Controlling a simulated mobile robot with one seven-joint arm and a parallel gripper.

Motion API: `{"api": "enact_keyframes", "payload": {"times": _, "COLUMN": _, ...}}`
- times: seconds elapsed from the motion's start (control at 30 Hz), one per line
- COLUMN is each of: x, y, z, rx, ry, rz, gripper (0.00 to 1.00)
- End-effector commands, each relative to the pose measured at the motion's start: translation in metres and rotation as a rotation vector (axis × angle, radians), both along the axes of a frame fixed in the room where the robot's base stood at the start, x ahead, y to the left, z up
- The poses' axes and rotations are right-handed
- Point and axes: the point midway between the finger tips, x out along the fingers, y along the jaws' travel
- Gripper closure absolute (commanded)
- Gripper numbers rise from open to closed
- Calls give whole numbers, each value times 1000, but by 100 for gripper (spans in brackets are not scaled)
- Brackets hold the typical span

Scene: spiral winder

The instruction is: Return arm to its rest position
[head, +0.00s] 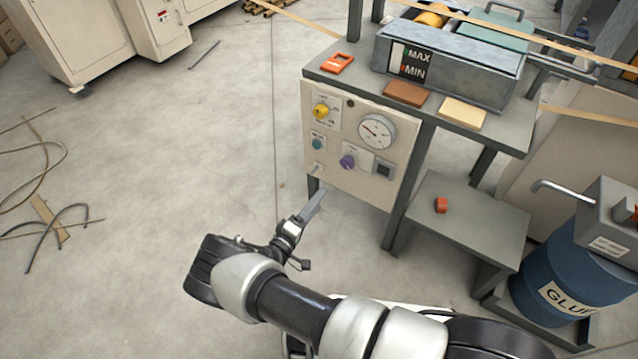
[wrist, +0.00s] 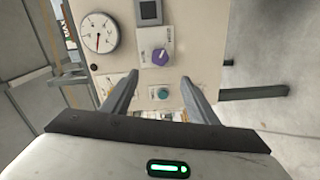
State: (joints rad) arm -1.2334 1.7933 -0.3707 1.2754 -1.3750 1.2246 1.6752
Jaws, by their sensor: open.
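My gripper (head: 309,232) is at the end of my bent arm, low in the head view, in front of the control panel (head: 340,178). In the wrist view my gripper (wrist: 157,98) shows two grey fingers spread apart with nothing between them. The panel fills the wrist view beyond the fingers, with a gap I cannot measure. In the head view the panel also carries a yellow knob (head: 321,111).
A bench (head: 517,139) above the panel holds a metal glue trough (head: 455,84), an orange tool (head: 337,63) and two blocks. A lower shelf (head: 480,225) holds a small red object (head: 441,205). A blue glue drum (head: 545,285) stands at right. Floor at left is mostly clear, with loose strips (head: 45,215).

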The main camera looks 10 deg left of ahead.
Motion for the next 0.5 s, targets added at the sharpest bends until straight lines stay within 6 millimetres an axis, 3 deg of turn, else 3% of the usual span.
{"api": "enact_keyframes", "payload": {"times": 0.27, "x": 3, "y": -3, "z": 8, "rx": 7, "ry": 5, "rz": -27, "gripper": 46}}
{"api": "enact_keyframes", "payload": {"times": 0.37, "x": 12, "y": -14, "z": 32, "rx": 30, "ry": 27, "rz": -119, "gripper": 46}}
{"api": "enact_keyframes", "payload": {"times": 0.5, "x": 26, "y": -48, "z": 90, "rx": 99, "ry": 108, "rz": -341, "gripper": 46}}
